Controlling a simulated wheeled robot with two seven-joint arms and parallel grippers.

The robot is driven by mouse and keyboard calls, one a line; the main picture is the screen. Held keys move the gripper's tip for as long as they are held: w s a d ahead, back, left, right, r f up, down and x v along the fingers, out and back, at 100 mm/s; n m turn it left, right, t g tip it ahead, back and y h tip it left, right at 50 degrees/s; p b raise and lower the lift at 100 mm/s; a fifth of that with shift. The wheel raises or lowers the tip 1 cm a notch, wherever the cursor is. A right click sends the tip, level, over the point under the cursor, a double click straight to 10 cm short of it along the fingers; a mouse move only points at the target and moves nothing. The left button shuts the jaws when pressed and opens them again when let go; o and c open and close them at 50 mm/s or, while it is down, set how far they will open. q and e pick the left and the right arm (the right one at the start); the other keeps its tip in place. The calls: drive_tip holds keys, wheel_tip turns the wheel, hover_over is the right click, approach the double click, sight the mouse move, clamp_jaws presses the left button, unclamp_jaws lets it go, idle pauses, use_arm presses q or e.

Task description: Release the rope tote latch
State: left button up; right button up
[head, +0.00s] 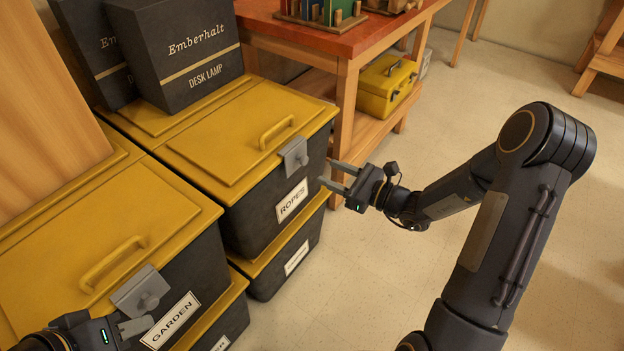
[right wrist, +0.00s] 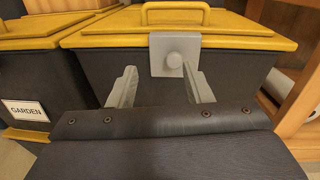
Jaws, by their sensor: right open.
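The rope tote (head: 262,207) is a dark bin with a yellow lid and a white ROPES label. Its grey latch (head: 294,154) has a round knob and lies over the lid's front edge; the lid is down. The latch also shows in the right wrist view (right wrist: 175,54). My right gripper (head: 325,172) is open and empty in front of the tote, a little right of and below the latch. In the right wrist view its fingers (right wrist: 161,80) point towards the tote front, just below the latch. My left gripper (head: 134,326) is partly cut off at the lower left, near the garden tote's label.
The garden tote (head: 100,240) with its own grey latch (head: 140,291) stands left of the rope tote. Desk lamp boxes (head: 177,55) rest on the totes behind. A wooden workbench (head: 345,40) with a yellow toolbox (head: 386,86) stands beyond. The floor at right is clear.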

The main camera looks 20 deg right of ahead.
sight(306, 161)
drive_tip(key=shift+m+t+h, duration=0.4)
drive_tip(key=shift+m+h, duration=0.1)
drive_tip(key=shift+m, duration=0.3)
drive_tip(key=w+a, duration=0.1)
drive_tip(key=w, duration=0.1)
drive_tip(key=w+a+f, duration=0.1)
drive_tip(key=w, duration=0.2)
drive_tip(key=w+a+f, duration=0.1)
drive_tip(key=w, duration=0.1)
drive_tip(key=shift+w+a+f+b, duration=0.15)
drive_tip(key=shift+a+b, duration=0.2)
drive_tip(key=shift+b, duration=0.05)
drive_tip(key=shift+c, duration=0.2)
clamp_jaws()
